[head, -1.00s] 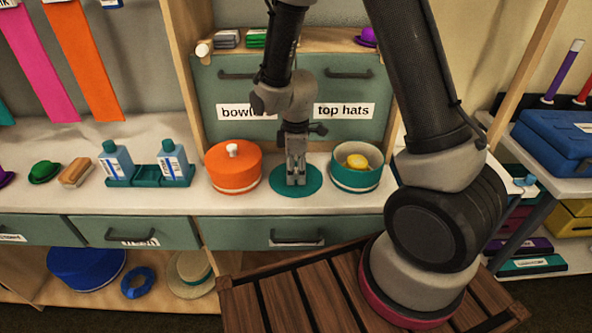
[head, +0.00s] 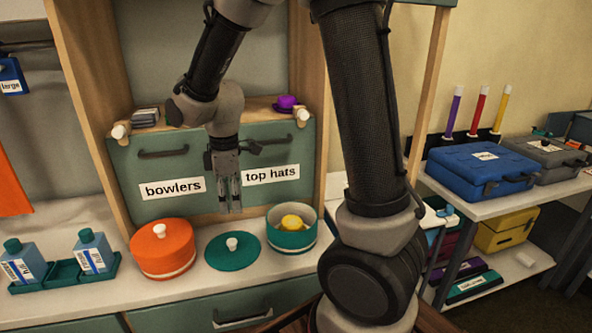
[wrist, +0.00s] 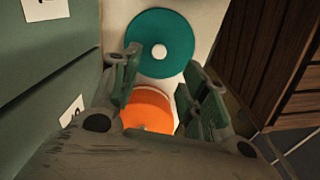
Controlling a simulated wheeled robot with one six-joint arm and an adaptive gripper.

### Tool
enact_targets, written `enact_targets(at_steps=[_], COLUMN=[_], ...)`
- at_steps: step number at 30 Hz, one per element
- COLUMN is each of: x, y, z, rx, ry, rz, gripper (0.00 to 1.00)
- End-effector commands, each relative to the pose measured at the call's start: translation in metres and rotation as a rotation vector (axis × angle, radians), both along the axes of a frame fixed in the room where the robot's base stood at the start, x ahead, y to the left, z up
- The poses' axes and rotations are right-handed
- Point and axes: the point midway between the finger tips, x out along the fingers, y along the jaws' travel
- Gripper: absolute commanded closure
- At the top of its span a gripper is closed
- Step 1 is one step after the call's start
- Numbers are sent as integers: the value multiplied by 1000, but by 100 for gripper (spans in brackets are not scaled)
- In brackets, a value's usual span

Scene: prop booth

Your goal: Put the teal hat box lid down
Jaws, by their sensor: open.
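The teal hat box lid (head: 234,252) lies flat on the white counter, its white knob facing up. It also shows in the wrist view (wrist: 146,32). To its right in the head view stands the open teal hat box (head: 291,240) with a yellow item (head: 292,222) inside. My gripper (head: 231,208) is open and empty, above and apart from the lid, in front of the drawers. In the wrist view its fingers (wrist: 165,80) are spread, with the orange box between and below them.
A closed orange hat box (head: 162,250) stands close left of the lid. Blue bottles in a teal tray (head: 62,274) are farther left. Drawers labelled bowlers and top hats (head: 270,174) rise behind. Blue and grey cases (head: 482,168) sit on a shelf at right.

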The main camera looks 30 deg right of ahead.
Motion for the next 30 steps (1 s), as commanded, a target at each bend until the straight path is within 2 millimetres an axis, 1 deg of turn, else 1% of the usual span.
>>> enact_targets(at_steps=[1, 2, 3, 5, 6, 8, 9, 11, 12, 15, 18, 19, 23, 30], x=[-5, -10, -19, -36, -49, -71, -86, -108, -122, -152, -172, -176, -184, -184], y=[-11, -19, -31, -50, -62, -80, -91, -104, -112, -126, -133, -134, -137, -137], z=[17, 28, 43, 67, 83, 102, 112, 125, 131, 142, 146, 147, 148, 148], rx=[11, 18, 28, 48, 63, 87, 103, 129, 144, 182, 209, 214, 226, 227], ry=[-26, -42, -62, -98, -123, -158, -179, -211, -229, -268, -292, -297, -306, -306], rz=[-62, -111, -188, -317, -409, -545, -632, -756, -832, -990, -1097, -1117, -1164, -1165], gripper=[55, 55, 55, 55, 55, 55, 55, 55, 55, 55, 55, 55, 55, 55])
